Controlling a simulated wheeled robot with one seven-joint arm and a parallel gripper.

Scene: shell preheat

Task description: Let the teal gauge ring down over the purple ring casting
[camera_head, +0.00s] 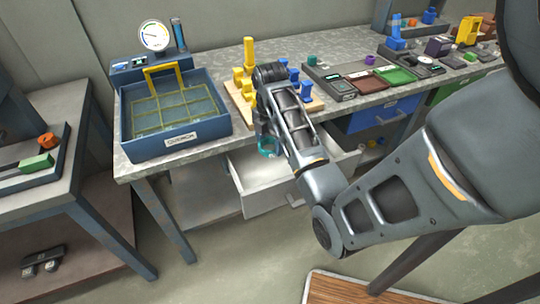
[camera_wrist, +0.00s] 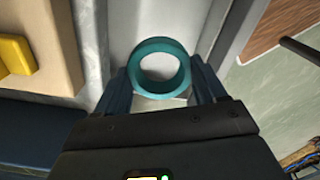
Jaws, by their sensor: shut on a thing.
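My gripper (camera_wrist: 160,78) is shut on the teal gauge ring (camera_wrist: 137,70), with one finger on each side of it. In the wrist view the ring's open hole faces the camera. In the head view the ring (camera_head: 267,152) shows partly below my wrist, in front of the bench edge and above the open drawer. A small purple piece (camera_head: 370,61) sits at the back of the dark board on the bench, right of my gripper. It may be the purple ring casting, but it is too small to make out a hole. The wrist view does not show it.
The white drawer (camera_head: 262,192) stands open under my gripper. A wooden board with yellow and blue pieces (camera_head: 249,53) lies behind my wrist. A blue quench tank (camera_head: 177,143) stands left. The dark board holds a red tray (camera_head: 366,83) and a green tray (camera_head: 396,75).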

